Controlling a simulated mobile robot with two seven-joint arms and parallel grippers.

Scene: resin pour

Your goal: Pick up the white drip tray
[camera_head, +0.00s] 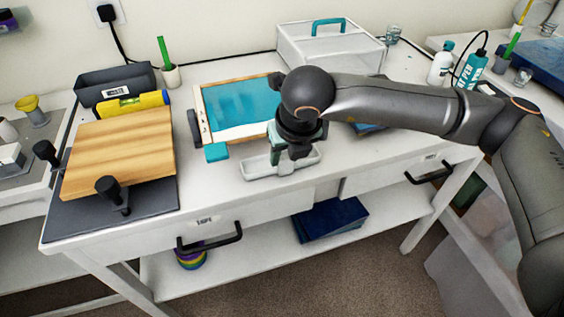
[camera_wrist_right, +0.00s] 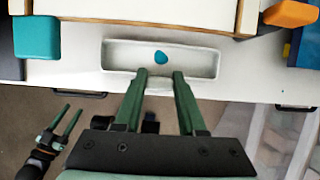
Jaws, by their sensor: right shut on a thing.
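The white drip tray (camera_head: 260,170) is a shallow oblong dish at the table's front edge, in front of the framed panel. In the right wrist view the tray (camera_wrist_right: 115,58) has a small teal blob inside. My right gripper (camera_wrist_right: 164,74) points at the tray's near long wall and is shut on it, with its fingertips at the middle of that wall. Whether the tray touches the tabletop is hard to tell. My left gripper (camera_wrist_right: 68,110) shows only in the right wrist view, low at the left, with its fingers apart and empty.
A framed teal panel (camera_head: 242,103) lies just behind the tray, with a teal corner block (camera_head: 216,152) beside it. A clear lidded box (camera_head: 330,50) is at the back. Drawer handles (camera_head: 210,240) jut out below.

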